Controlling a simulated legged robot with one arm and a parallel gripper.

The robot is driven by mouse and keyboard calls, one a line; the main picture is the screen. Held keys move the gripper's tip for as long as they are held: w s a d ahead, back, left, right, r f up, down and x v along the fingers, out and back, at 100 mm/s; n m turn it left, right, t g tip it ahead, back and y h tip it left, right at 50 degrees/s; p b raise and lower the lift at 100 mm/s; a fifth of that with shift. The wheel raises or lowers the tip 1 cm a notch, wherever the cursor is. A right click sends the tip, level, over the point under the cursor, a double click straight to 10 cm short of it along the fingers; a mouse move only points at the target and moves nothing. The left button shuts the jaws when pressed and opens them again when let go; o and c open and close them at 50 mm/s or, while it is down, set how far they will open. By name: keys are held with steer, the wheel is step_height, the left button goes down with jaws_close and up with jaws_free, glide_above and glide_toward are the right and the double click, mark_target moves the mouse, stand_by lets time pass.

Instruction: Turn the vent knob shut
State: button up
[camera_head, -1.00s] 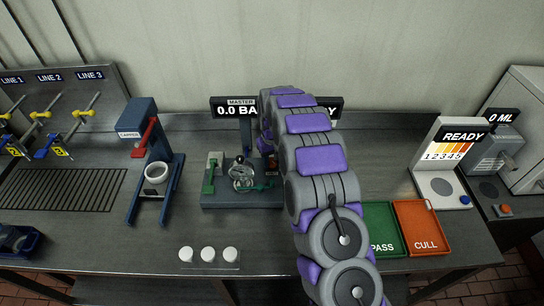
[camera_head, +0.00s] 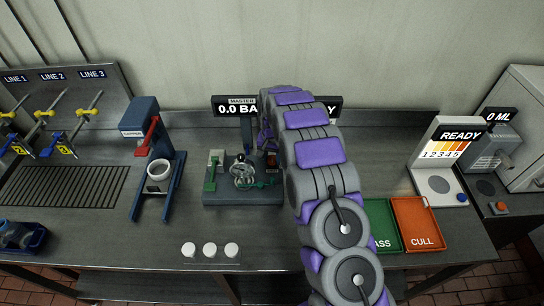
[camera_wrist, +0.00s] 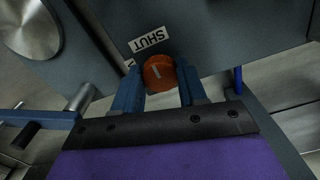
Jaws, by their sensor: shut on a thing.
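The vent knob (camera_wrist: 158,73) is a round orange knob with a white line on its face, seen in the wrist view between the two blue fingers of my gripper (camera_wrist: 158,92). My gripper is shut on it. A white SHUT label (camera_wrist: 149,40) is on the grey panel (camera_wrist: 215,35) just above the knob. A second label beside it is mostly hidden. In the head view my gripper (camera_head: 268,145) reaches the right side of the test rig (camera_head: 240,197), and my arm hides most of the knob area.
Several white caps (camera_head: 210,250) lie in front. A green tray (camera_head: 386,232) and an orange CULL tray (camera_head: 416,222) are at right.

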mark_target(271, 159)
steer(key=shift+a, duration=0.1)
stand_by(0.3)
steer(key=o, duration=1.1)
steer(key=shift+c, duration=0.2)
step_height(271, 159, up, 17)
steer(key=shift+p, duration=0.4)
steer(key=shift+w+a+r, duration=0.1)
